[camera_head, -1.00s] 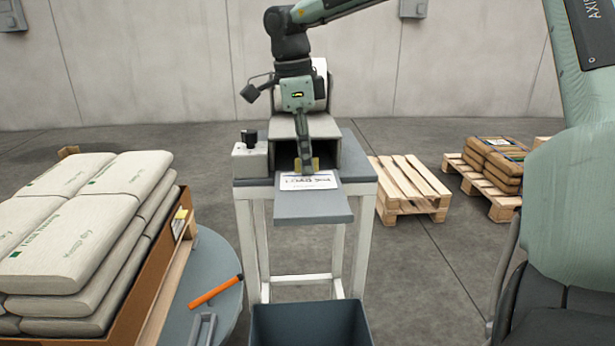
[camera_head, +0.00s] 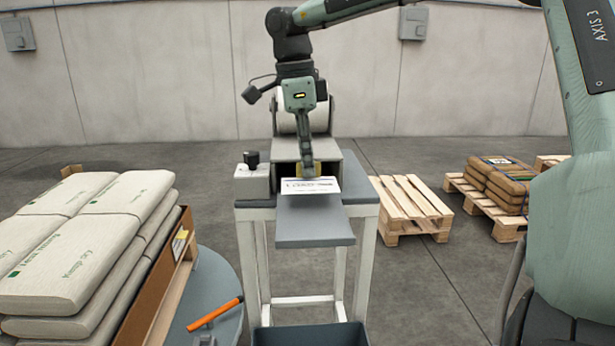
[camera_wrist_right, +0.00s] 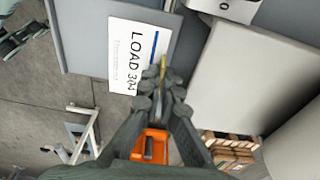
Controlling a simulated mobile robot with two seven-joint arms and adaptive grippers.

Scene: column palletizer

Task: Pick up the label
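The label (camera_head: 311,186) is a white sheet with dark print and a blue stripe. In the head view it hangs just above the grey shelf (camera_head: 315,228) at the front of the printer. It reads "LOAD 304" in the right wrist view (camera_wrist_right: 132,52). My right gripper (camera_head: 306,171) is shut on the label's edge nearest the printer. Its narrow yellow-tipped fingers also show at the label's edge in the right wrist view (camera_wrist_right: 161,76).
The printer (camera_head: 348,175) stands on a white-legged table (camera_head: 367,235), close behind my gripper. A dark bin (camera_head: 310,335) stands below in front. Stacked sacks (camera_head: 75,240) and an orange-handled tool (camera_head: 215,313) are at left. An empty pallet (camera_head: 408,205) is at right.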

